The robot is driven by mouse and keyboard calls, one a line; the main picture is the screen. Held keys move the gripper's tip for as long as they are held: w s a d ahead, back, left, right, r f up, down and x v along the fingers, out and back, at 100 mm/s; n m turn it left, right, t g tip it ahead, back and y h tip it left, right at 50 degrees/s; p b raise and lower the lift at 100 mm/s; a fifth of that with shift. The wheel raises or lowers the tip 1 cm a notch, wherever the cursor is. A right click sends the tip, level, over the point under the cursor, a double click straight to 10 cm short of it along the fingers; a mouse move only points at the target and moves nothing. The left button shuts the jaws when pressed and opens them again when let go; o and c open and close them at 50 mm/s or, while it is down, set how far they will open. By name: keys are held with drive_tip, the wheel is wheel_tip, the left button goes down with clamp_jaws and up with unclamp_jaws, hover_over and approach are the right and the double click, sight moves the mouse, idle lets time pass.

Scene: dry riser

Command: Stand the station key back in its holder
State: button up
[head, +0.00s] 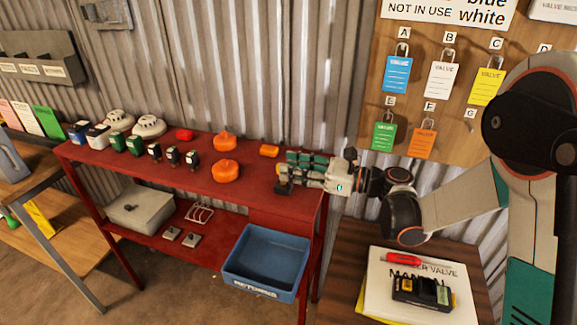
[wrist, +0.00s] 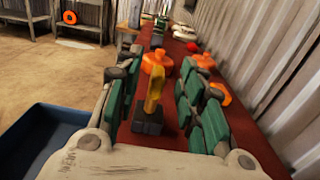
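My gripper (head: 292,172) is at the right end of the red bench, level and pointing left along it. In the wrist view its green-padded fingers (wrist: 156,105) are spread wide. Between them stands a yellow upright piece (wrist: 154,93) on a dark block (wrist: 148,124), with gaps to both fingers. It may be the station key, but I cannot tell for sure. In the head view the dark block (head: 282,186) shows at the fingertips, partly hidden. A black holder-like block (head: 422,291) with yellow and green parts lies on papers on the wooden table; I cannot tell if it is the key's holder.
The red bench (head: 120,165) carries orange domes (head: 225,171), small dark boxes and white detectors. A blue bin (head: 266,262) sits low in front. A red screwdriver (head: 402,259) lies on the papers. A corrugated wall and a tag board (head: 450,130) stand behind.

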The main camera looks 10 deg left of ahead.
drive_tip(key=d, duration=1)
drive_tip(key=shift+s+d, duration=0.15)
drive_tip(key=shift+s, duration=0.3)
drive_tip(key=s+d+n+t+h, duration=0.6)
drive_tip(key=s+d+n+h, duration=1.2)
drive_tip(key=s+d, duration=0.4)
drive_tip(key=shift+s+d+n, duration=0.2)
drive_tip(key=shift+d+n, duration=0.2)
drive_tip(key=shift+d, duration=0.4)
drive_tip(key=shift+d+r, duration=0.1)
